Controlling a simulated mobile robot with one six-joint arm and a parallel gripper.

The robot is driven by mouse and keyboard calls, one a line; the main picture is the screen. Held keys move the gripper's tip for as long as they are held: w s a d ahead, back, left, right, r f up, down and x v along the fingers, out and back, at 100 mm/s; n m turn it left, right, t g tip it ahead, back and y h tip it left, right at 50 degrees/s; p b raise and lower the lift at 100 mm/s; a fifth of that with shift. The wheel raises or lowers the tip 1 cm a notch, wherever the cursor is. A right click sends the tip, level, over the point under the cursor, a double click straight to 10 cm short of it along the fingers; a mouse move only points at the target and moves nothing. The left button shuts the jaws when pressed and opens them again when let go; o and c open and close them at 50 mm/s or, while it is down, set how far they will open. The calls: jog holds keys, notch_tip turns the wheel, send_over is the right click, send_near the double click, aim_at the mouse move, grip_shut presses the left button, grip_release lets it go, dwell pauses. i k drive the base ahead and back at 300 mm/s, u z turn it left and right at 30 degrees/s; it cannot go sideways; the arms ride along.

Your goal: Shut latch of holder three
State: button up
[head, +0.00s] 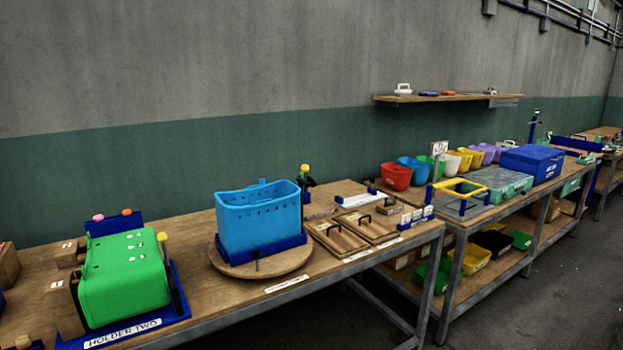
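No sign reading holder three can be read in the head view. A blue holder labelled HOLDER TWO (187,316) stands at the front left, with a bright green tub (124,277) lying in it. A light-blue perforated tub (258,218) stands upright in a blue base (262,253) on a round wooden turntable (228,264). A post with a yellow knob (305,169) rises behind that tub. Whether it is a latch, I cannot tell. The turntable's label is too small to read. My gripper is out of view.
Wooden lidded boards (336,237) with dark handles lie right of the turntable. A second bench holds coloured bins (396,177), a yellow frame (461,187) and a blue box (532,163). More blue fixtures (577,144) stand far right. Grey floor (540,290) is clear at the right front.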

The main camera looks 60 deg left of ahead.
aim_at(305, 169)
jog(key=i, duration=3.05)
jog(key=z, duration=0.75)
jog(key=k, duration=0.15)
jog(key=u, duration=3)
